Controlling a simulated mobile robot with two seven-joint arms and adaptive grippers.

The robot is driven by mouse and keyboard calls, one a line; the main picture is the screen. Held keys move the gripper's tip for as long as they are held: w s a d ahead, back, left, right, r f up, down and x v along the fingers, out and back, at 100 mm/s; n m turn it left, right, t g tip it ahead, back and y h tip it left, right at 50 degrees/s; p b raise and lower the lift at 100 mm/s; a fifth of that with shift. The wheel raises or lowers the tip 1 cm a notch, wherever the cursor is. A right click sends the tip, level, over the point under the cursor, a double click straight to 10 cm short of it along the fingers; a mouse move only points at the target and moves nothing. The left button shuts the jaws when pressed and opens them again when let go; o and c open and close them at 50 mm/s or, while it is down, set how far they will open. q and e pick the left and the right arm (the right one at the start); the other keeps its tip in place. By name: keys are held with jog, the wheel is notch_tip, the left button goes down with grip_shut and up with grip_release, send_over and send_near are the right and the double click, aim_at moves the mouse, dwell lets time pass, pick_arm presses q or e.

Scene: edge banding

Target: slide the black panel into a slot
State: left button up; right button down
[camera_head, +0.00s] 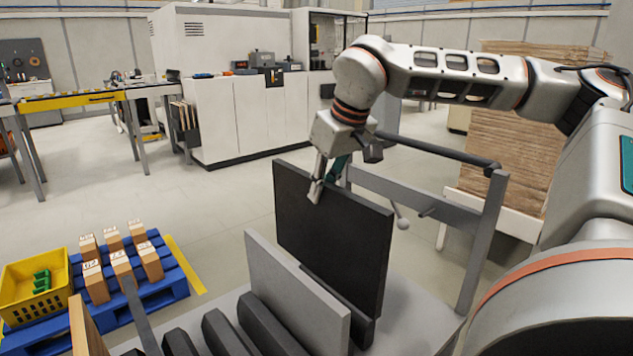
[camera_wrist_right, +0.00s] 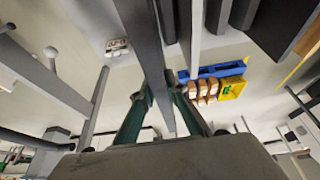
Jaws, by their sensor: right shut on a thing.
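The black panel (camera_head: 345,240) stands upright at the right end of the slotted rack, beside a light grey panel (camera_head: 290,295). My right gripper (camera_head: 316,190) is shut on the black panel's top edge. In the right wrist view the fingers (camera_wrist_right: 166,95) sit on both sides of the panel's narrow edge (camera_wrist_right: 150,60). Dark dividers (camera_head: 262,325) form the rack's slots, and one lies between the grey and black panels. The black panel's bottom is partly hidden, so I cannot tell whether it sits in a slot. My left gripper is not in view.
A grey metal frame (camera_head: 485,240) stands just right of the panel. A wooden panel (camera_head: 85,325) is at the lower left. A blue pallet (camera_head: 165,285) with several wooden blocks and a yellow crate (camera_head: 30,290) are on the floor at left. Stacked brown sheets (camera_head: 520,130) stand behind my arm.

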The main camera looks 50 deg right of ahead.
aim_at(322, 228)
jog(key=shift+f+b, duration=0.35)
jog(key=shift+f, duration=4.1)
jog(key=c, duration=1.9)
grip_release()
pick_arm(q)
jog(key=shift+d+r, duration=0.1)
pick_arm(e)
jog(key=shift+s+f, duration=0.1)
jog(key=shift+f, duration=0.1)
